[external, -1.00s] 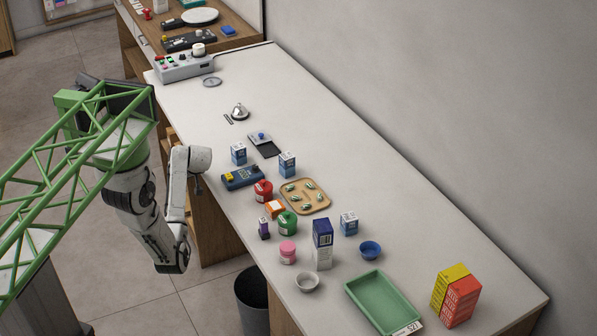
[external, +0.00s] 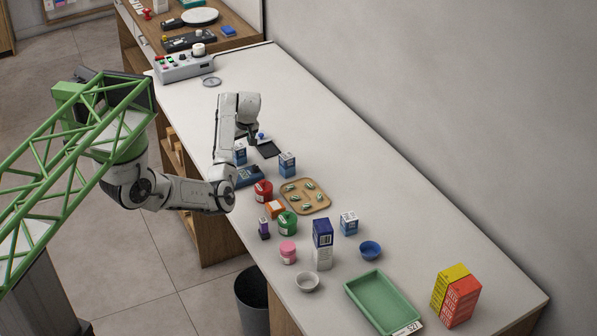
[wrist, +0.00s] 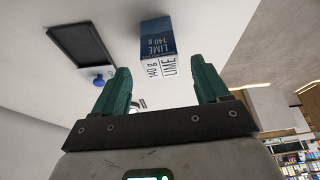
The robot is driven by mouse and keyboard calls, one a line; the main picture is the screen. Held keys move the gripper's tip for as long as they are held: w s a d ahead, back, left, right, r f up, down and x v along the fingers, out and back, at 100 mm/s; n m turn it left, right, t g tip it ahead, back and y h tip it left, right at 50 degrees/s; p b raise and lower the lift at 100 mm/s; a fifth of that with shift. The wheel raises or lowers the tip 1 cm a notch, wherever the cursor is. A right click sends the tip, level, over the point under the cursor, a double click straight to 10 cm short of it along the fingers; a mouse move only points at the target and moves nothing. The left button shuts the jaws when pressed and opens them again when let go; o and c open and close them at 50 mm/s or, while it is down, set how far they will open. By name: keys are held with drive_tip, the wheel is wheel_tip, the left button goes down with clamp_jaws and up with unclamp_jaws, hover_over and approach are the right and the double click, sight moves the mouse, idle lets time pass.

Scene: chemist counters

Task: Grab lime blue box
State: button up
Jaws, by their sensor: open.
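A blue and white box marked LIME 140 g (wrist: 158,50) shows in the wrist view, ahead of my open gripper (wrist: 164,85) and apart from its green fingers. Nothing is between the fingers. In the external view my gripper (external: 256,139) is over the counter by the small scale with a black pad (external: 267,149) and blue knob. The lime box appears to be the small blue and white box (external: 240,156) near the counter's front edge, partly hidden by my arm. A similar box (external: 287,164) stands to its right; its label is unreadable.
The scale (wrist: 82,48) lies left of the box in the wrist view. A blue device (external: 248,176), a red jar (external: 263,190) and a wooden tray (external: 305,207) are close by. A green tray (external: 382,314) is farther right. The counter behind the scale is clear.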

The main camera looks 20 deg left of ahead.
drive_tip(key=shift+p+x, duration=0.3)
drive_tip(key=shift+x, duration=3)
drive_tip(key=shift+s, duration=0.15)
drive_tip(key=shift+c, duration=0.4)
drive_tip(key=c, duration=1.1)
drive_tip(key=shift+o, duration=0.2)
